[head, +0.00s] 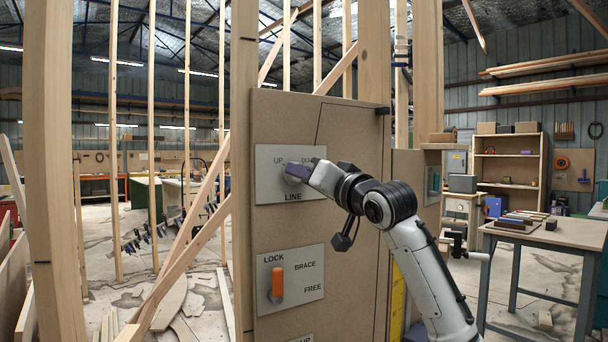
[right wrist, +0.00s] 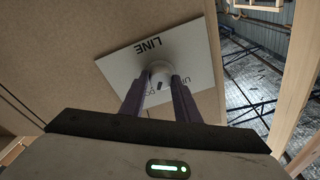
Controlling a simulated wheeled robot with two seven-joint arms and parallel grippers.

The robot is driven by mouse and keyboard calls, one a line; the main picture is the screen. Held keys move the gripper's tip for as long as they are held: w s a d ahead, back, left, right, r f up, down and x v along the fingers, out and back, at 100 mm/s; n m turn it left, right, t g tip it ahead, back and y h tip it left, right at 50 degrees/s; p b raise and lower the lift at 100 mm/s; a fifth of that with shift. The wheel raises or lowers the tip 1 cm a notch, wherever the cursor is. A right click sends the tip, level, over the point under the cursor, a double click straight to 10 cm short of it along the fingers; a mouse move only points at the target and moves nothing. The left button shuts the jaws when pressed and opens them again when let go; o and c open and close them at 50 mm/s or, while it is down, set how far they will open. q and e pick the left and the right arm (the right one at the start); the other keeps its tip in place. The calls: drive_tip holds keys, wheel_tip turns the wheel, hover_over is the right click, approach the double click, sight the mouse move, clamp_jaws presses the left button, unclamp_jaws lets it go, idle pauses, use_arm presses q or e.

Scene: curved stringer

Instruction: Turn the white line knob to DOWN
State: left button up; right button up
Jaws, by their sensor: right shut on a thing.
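The white line knob (right wrist: 159,68) sits on a light grey plate (head: 270,186) marked UP, LINE and a partly covered word at upper right. My right gripper (head: 298,172) reaches in from the right and is shut on the knob, covering most of it in the head view. In the right wrist view the dark fingers (right wrist: 160,88) lie on either side of the knob, and the plate (right wrist: 122,72) appears turned, with LINE at the top. A dark mark shows on the knob between the fingers; its exact setting is hard to tell. My left gripper is not in view.
Below, on the same brown panel (head: 350,215), a second plate marked LOCK, BRACE, FREE carries an orange handle (head: 277,284). A wooden post (head: 244,120) stands left of the panel. A workbench (head: 545,232) and shelves stand at the right.

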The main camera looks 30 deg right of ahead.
drive_tip(key=shift+m+h+p, duration=0.35)
drive_tip(key=shift+m+h, duration=0.05)
drive_tip(key=shift+m, duration=1.2)
drive_tip(key=shift+r+m, duration=0.1)
drive_tip(key=shift+m, duration=0.2)
drive_tip(key=o, duration=1)
drive_tip(key=shift+o, duration=0.2)
drive_tip(key=shift+s, duration=0.15)
drive_tip(key=s+f+b, duration=0.1)
drive_tip(key=s+b, duration=0.1)
drive_tip(key=s, duration=0.8)
drive_tip(key=shift+a+f, duration=0.2)
drive_tip(key=shift+a, duration=0.2)
